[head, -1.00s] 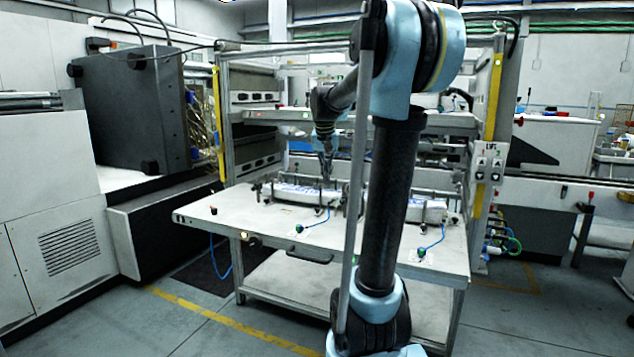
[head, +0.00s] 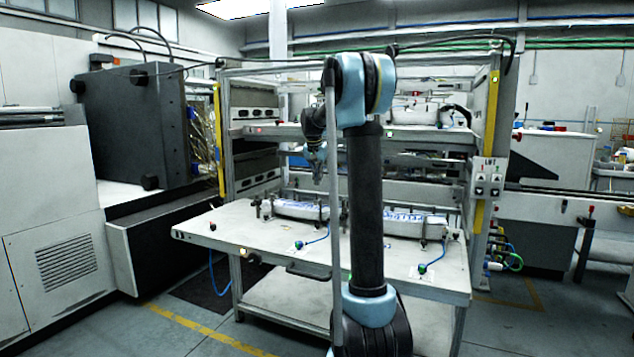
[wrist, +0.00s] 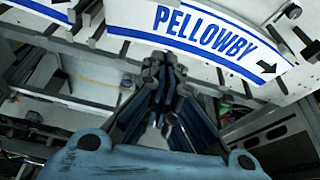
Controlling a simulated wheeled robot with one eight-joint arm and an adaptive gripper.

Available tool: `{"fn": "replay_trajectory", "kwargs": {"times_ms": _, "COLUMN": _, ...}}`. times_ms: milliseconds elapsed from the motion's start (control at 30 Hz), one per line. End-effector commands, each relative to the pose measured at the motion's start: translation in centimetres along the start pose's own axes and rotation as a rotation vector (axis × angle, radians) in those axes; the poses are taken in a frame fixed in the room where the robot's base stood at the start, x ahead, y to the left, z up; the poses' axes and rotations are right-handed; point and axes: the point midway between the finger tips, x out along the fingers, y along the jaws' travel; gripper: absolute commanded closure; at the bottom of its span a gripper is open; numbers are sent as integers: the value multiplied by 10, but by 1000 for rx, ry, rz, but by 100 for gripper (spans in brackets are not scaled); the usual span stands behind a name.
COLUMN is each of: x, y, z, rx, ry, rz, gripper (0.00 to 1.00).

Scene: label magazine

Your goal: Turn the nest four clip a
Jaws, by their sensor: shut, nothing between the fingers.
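My gripper (head: 318,178) hangs pointing down in front of the rack, above the left label stack on the table. In the wrist view the gripper (wrist: 163,62) is shut with its fingers together and nothing between them. A white label with blue PELLOWBY lettering (wrist: 219,33) lies beyond the fingertips, with dark clips (wrist: 88,16) along its edge. In the head view a left nest (head: 298,210) and a right nest (head: 408,222) hold white label stacks between small dark uprights. I cannot tell which clip is nest four clip a.
The nests stand on a white table (head: 225,226) with blue hoses and green-topped fittings (head: 299,244). Rack shelves (head: 285,132) rise behind, with another label stack (head: 425,112) on the upper one. A dark machine (head: 133,125) stands left.

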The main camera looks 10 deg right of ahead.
Motion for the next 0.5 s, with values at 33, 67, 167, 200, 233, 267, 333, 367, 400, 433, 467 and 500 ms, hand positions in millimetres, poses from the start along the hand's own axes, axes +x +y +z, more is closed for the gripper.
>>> {"fn": "replay_trajectory", "kwargs": {"times_ms": 33, "x": 9, "y": 0, "z": 0, "rx": 1, "ry": 0, "rz": 0, "gripper": 100}}
{"fn": "replay_trajectory", "kwargs": {"times_ms": 67, "x": 14, "y": 0, "z": 0, "rx": 1, "ry": 0, "rz": 0, "gripper": 100}}
{"fn": "replay_trajectory", "kwargs": {"times_ms": 167, "x": 32, "y": 0, "z": 0, "rx": 1, "ry": 0, "rz": 0, "gripper": 100}}
{"fn": "replay_trajectory", "kwargs": {"times_ms": 200, "x": 38, "y": 0, "z": 0, "rx": 1, "ry": 0, "rz": 0, "gripper": 100}}
{"fn": "replay_trajectory", "kwargs": {"times_ms": 233, "x": 42, "y": 1, "z": 0, "rx": 1, "ry": 0, "rz": 0, "gripper": 100}}
{"fn": "replay_trajectory", "kwargs": {"times_ms": 267, "x": 47, "y": 1, "z": 0, "rx": 1, "ry": 0, "rz": 0, "gripper": 100}}
{"fn": "replay_trajectory", "kwargs": {"times_ms": 333, "x": 57, "y": 0, "z": 0, "rx": 1, "ry": 0, "rz": 0, "gripper": 100}}
{"fn": "replay_trajectory", "kwargs": {"times_ms": 367, "x": 61, "y": 0, "z": 0, "rx": 1, "ry": 0, "rz": 0, "gripper": 100}}
{"fn": "replay_trajectory", "kwargs": {"times_ms": 400, "x": 67, "y": 1, "z": 0, "rx": 1, "ry": 0, "rz": 0, "gripper": 100}}
{"fn": "replay_trajectory", "kwargs": {"times_ms": 433, "x": 71, "y": 1, "z": 0, "rx": 1, "ry": 0, "rz": 0, "gripper": 100}}
{"fn": "replay_trajectory", "kwargs": {"times_ms": 467, "x": 75, "y": 0, "z": 0, "rx": 1, "ry": 0, "rz": 0, "gripper": 100}}
{"fn": "replay_trajectory", "kwargs": {"times_ms": 500, "x": 72, "y": 0, "z": 6, "rx": -1, "ry": 0, "rz": 0, "gripper": 100}}
